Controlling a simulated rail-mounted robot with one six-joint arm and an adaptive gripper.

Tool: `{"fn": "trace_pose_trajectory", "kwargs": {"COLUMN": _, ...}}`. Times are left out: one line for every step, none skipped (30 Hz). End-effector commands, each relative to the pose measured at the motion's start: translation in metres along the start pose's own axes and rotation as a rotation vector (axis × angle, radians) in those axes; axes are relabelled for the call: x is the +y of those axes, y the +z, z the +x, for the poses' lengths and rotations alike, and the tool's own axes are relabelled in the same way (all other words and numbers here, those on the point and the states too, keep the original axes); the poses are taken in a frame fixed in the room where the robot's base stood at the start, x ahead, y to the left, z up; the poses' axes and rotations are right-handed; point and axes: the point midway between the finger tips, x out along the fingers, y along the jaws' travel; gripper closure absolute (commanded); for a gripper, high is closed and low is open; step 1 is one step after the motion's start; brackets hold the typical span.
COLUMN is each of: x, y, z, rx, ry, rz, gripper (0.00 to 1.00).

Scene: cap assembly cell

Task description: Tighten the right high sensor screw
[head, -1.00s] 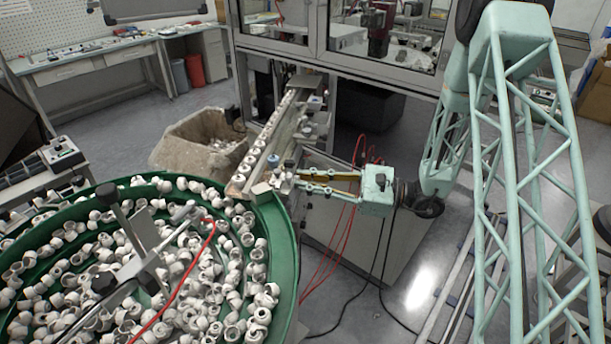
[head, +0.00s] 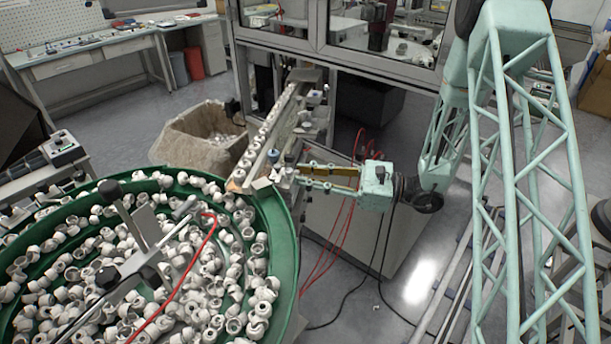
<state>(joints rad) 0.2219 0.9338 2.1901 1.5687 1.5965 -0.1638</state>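My gripper (head: 290,174) reaches in from the right at the near end of the cap rail (head: 263,139). Other sensor fittings (head: 311,97) sit further up the rail. The right high sensor screw is too small to single out.
The green feeder bowl (head: 285,250), full of white caps, is left of and below the gripper. A cardboard-like bin (head: 180,150) stands left of the rail. Red hoses (head: 340,225) and dark cables hang below the gripper. Glazed machine housing (head: 380,65) stands behind.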

Motion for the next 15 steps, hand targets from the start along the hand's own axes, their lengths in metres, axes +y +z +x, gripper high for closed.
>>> {"fn": "trace_pose_trajectory", "kwargs": {"x": 0.0, "y": 0.0, "z": 0.0, "rx": 0.0, "ry": 0.0, "rz": 0.0, "gripper": 0.82}}
{"fn": "trace_pose_trajectory", "kwargs": {"x": 0.0, "y": 0.0, "z": 0.0, "rx": 0.0, "ry": 0.0, "rz": 0.0, "gripper": 0.82}}
{"fn": "trace_pose_trajectory", "kwargs": {"x": 0.0, "y": 0.0, "z": 0.0, "rx": 0.0, "ry": 0.0, "rz": 0.0, "gripper": 0.82}}
{"fn": "trace_pose_trajectory", "kwargs": {"x": 0.0, "y": 0.0, "z": 0.0, "rx": 0.0, "ry": 0.0, "rz": 0.0, "gripper": 0.82}}
{"fn": "trace_pose_trajectory", "kwargs": {"x": 0.0, "y": 0.0, "z": -0.001, "rx": 0.0, "ry": 0.0, "rz": 0.0, "gripper": 0.82}}
{"fn": "trace_pose_trajectory", "kwargs": {"x": 0.0, "y": 0.0, "z": -0.001, "rx": 0.0, "ry": 0.0, "rz": 0.0, "gripper": 0.82}}
{"fn": "trace_pose_trajectory", "kwargs": {"x": 0.0, "y": 0.0, "z": -0.002, "rx": 0.0, "ry": 0.0, "rz": 0.0, "gripper": 0.82}}
{"fn": "trace_pose_trajectory", "kwargs": {"x": 0.0, "y": 0.0, "z": -0.003, "rx": 0.0, "ry": -0.001, "rz": 0.0, "gripper": 0.82}}
{"fn": "trace_pose_trajectory", "kwargs": {"x": 0.0, "y": 0.0, "z": -0.004, "rx": 0.0, "ry": -0.001, "rz": 0.0, "gripper": 0.82}}
{"fn": "trace_pose_trajectory", "kwargs": {"x": -0.001, "y": 0.0, "z": -0.005, "rx": 0.0, "ry": -0.001, "rz": 0.0, "gripper": 0.82}}
{"fn": "trace_pose_trajectory", "kwargs": {"x": -0.001, "y": 0.0, "z": -0.006, "rx": 0.0, "ry": -0.001, "rz": 0.0, "gripper": 0.82}}
{"fn": "trace_pose_trajectory", "kwargs": {"x": -0.001, "y": 0.0, "z": -0.008, "rx": 0.0, "ry": -0.001, "rz": 0.0, "gripper": 0.82}}
{"fn": "trace_pose_trajectory", "kwargs": {"x": -0.001, "y": 0.0, "z": -0.01, "rx": 0.0, "ry": -0.001, "rz": 0.0, "gripper": 0.82}}
{"fn": "trace_pose_trajectory", "kwargs": {"x": -0.001, "y": 0.0, "z": -0.012, "rx": 0.0, "ry": -0.001, "rz": 0.0, "gripper": 0.82}}
{"fn": "trace_pose_trajectory", "kwargs": {"x": -0.001, "y": 0.0, "z": -0.015, "rx": 0.0, "ry": -0.001, "rz": 0.0, "gripper": 0.82}}
